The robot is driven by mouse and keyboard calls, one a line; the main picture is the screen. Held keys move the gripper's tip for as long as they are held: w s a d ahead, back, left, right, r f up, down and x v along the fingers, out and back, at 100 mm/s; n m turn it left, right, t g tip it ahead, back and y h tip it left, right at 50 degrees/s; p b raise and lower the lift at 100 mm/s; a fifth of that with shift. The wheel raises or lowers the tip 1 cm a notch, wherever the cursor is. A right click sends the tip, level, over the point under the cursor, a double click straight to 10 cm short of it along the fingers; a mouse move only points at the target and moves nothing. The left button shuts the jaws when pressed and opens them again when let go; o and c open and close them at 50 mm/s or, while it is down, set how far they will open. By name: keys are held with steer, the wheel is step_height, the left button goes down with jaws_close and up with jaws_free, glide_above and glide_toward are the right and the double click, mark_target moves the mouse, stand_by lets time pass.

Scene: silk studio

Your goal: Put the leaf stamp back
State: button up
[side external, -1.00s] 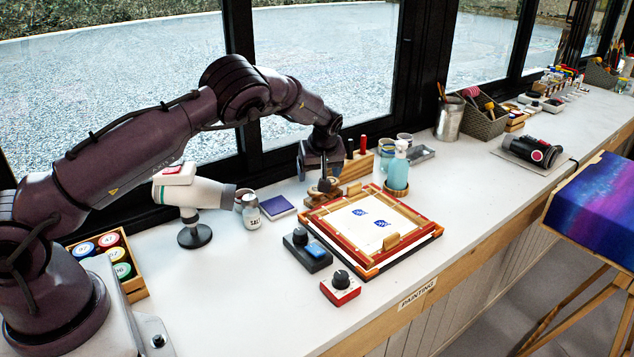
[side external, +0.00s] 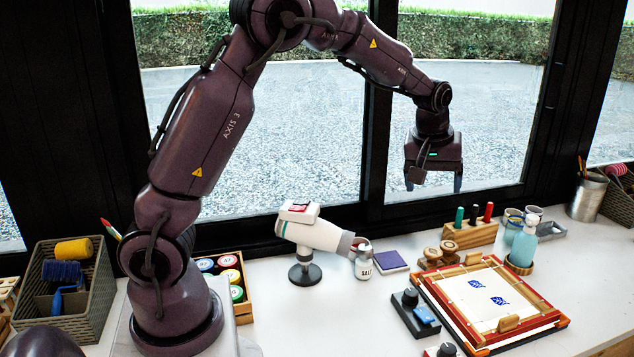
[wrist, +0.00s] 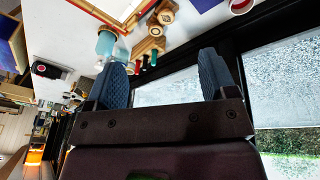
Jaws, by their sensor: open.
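My gripper (side external: 434,180) is raised high in front of the window, open and empty, with clear space between its fingers in the wrist view (wrist: 165,58). Below it, two wooden stamps with rounded tops stand close together on the counter: a left one (side external: 432,256) and a right one (side external: 449,248). They also show near the top of the wrist view (wrist: 160,20). Their undersides are hidden, so I cannot tell which is the leaf stamp. Right of them, a red and wood frame (side external: 447,305) surrounds white fabric (side external: 475,283) bearing two blue prints.
A black tray with a blue pad (side external: 424,315) sits left of the frame. A wooden rack (side external: 470,236) of coloured sticks and a teal bottle (side external: 523,247) stand behind it. A salt jar (side external: 363,265), purple pad (side external: 391,261) and white dryer (side external: 318,233) are to the left.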

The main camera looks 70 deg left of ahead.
steer(key=s+d+r+m+t+h, duration=0.1)
steer(key=s+d+r+m, duration=0.25)
steer(key=s, duration=0.35)
steer(key=s+d+r+m+t+h, duration=0.1)
steer(key=s+d+r+m, duration=0.1)
steer(key=s+d+r, duration=0.4)
steer(key=s+d+f+m, duration=0.1)
steer(key=s+m, duration=0.4)
steer(key=s, duration=0.8)
steer(key=shift+d+f+t, duration=0.25)
steer(key=shift+f+t, duration=0.15)
steer(key=shift+f, duration=0.05)
steer(key=shift+s+m, duration=0.1)
steer(key=shift+m, duration=0.15)
